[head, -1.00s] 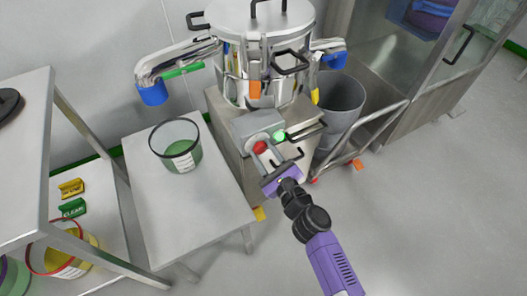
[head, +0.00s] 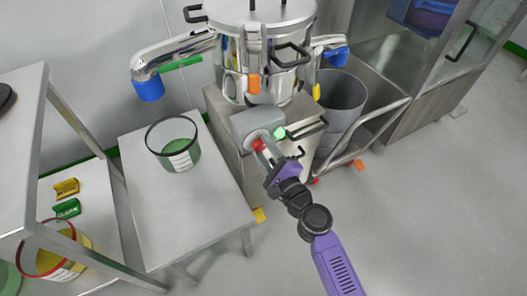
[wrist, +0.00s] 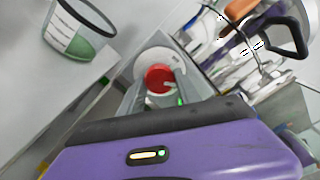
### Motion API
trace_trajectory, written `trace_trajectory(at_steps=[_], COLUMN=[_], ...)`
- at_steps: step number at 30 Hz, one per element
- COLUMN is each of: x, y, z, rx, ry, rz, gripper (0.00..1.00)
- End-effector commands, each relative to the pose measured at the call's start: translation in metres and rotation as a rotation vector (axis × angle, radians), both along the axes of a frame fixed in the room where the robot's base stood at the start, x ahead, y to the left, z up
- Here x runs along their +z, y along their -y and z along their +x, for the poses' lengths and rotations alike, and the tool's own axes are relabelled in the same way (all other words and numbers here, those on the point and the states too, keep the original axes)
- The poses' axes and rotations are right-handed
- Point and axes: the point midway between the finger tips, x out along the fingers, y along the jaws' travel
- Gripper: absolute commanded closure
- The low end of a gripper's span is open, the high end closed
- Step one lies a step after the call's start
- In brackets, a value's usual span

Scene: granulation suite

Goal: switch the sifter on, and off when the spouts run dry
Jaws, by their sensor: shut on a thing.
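The sifter (head: 262,25) is a round steel drum with a lid, on a grey cabinet. Its switch box (head: 246,122) carries a red knob (head: 258,146) and a lit green lamp (head: 280,133). My gripper (head: 262,150) is shut on the red knob. The knob (wrist: 159,78) shows between the fingers in the wrist view. The left spout (head: 175,57) ends in a blue sleeve (head: 148,91); the right spout's blue end (head: 337,57) is partly hidden. I see no stream from either.
A clear tub (head: 180,161) with green contents stands on a steel table (head: 190,215) at the left. A grey bin (head: 340,97) stands on a cart at the right. A shelf holds yellow and green tags. The floor at the right is clear.

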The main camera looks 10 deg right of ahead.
Motion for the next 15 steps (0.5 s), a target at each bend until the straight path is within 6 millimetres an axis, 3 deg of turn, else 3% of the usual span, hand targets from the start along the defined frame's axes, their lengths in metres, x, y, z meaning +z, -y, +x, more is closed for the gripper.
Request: trace_trajectory(at_steps=[15], x=[-0.0013], y=[0.0002], z=[-0.0001], rx=[0.001], ry=[0.127], rz=[-0.474], gripper=[1.00])
